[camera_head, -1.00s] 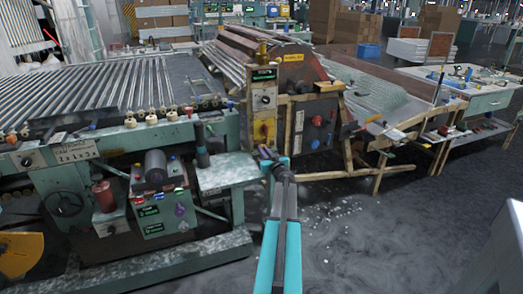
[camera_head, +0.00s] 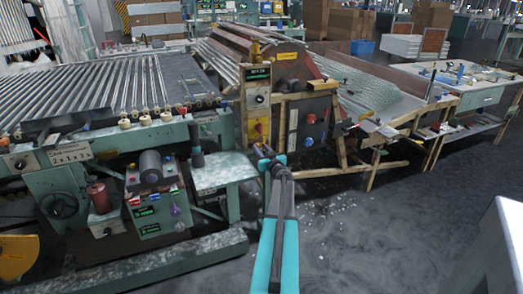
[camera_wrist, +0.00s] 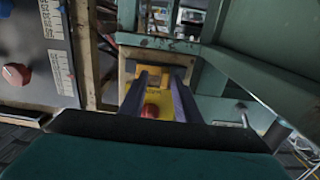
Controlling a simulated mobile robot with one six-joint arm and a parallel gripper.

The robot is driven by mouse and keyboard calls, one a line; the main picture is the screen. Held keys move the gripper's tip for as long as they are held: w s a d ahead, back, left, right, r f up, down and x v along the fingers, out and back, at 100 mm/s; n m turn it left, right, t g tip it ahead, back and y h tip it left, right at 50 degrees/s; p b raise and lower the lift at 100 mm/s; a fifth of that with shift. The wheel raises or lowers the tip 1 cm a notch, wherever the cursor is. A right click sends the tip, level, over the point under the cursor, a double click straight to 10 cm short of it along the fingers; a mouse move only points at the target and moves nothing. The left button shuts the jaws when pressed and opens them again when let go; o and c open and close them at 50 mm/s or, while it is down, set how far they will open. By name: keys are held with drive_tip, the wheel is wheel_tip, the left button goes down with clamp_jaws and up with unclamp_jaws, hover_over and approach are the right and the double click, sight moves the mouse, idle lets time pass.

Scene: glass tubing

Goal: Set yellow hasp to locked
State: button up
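A yellow plate (camera_head: 257,131) sits low on the front of the upright control post in the head view. It looks like the hasp, but its setting is too small to read. In the wrist view the yellow plate (camera_wrist: 133,100) shows straight ahead with a red knob (camera_wrist: 150,109), seen between my two fingers. A yellow block (camera_wrist: 153,71) shows at the fingertips. My gripper (camera_head: 264,152) is just in front of and below the plate in the head view. In the wrist view my gripper (camera_wrist: 158,75) has its fingers apart with a gap between them. I cannot tell whether it touches anything.
A grey panel with a red knob (camera_wrist: 15,74) is left in the wrist view. A green frame (camera_wrist: 255,75) is close on the right. In the head view a green side table (camera_head: 222,170) stands left of my gripper. The right floor (camera_head: 385,230) is clear.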

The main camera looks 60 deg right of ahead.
drive_tip(key=shift+a, duration=0.1)
drive_tip(key=v, duration=1.3)
drive_tip(key=shift+s, duration=0.35)
drive_tip(key=shift+a, duration=0.1)
idle(0.5)
